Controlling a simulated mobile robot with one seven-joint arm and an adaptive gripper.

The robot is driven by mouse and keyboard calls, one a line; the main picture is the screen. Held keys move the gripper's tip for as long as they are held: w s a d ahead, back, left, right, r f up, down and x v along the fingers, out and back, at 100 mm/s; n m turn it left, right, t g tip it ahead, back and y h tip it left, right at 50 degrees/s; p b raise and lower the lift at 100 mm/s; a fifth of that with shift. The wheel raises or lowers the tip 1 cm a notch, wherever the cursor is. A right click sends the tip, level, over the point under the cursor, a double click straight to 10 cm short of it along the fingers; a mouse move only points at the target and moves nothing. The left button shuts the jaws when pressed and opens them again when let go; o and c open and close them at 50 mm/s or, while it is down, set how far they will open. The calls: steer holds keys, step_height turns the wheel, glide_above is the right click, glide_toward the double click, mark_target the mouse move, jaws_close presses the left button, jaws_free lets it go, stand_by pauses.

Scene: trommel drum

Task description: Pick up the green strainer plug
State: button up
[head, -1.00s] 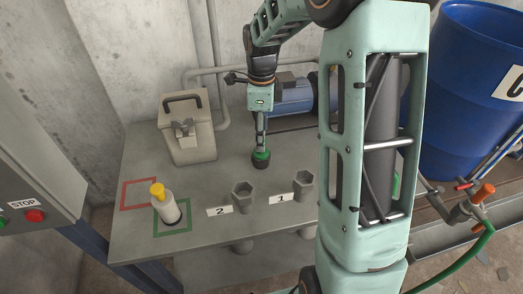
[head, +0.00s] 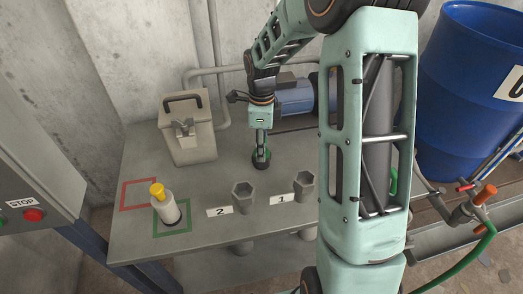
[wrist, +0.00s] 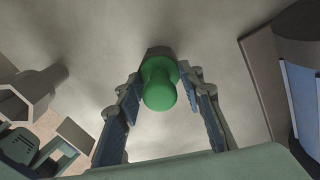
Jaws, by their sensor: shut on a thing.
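The green strainer plug (wrist: 159,88) shows in the wrist view with its green knob between the two fingers of my gripper (wrist: 162,92). In the head view the plug's dark lower part (head: 261,166) stands upright on the grey bench top, with my gripper (head: 261,154) straight above it, pointing down. The fingers are shut on the green knob and hide most of it in the head view.
Two hexagonal sockets (head: 242,195) (head: 304,186) stand in front, by labels 2 and 1. A yellow-capped white bottle (head: 164,204) stands in the green square at left. A beige lidded container (head: 187,133) and a blue motor (head: 294,97) are behind.

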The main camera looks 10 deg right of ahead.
steer(key=c, duration=0.3)
steer(key=shift+r, duration=0.2)
steer(key=shift+r, duration=0.3)
step_height(320, 180, up, 2)
steer(key=shift+w+r, duration=0.1)
steer(key=s+d+r+p, duration=0.1)
steer(key=s+d+r, duration=0.2)
steer(key=s+r, duration=0.7)
steer(key=s, duration=0.3)
steer(key=shift+s+d, duration=0.35)
steer(key=shift+d, duration=0.05)
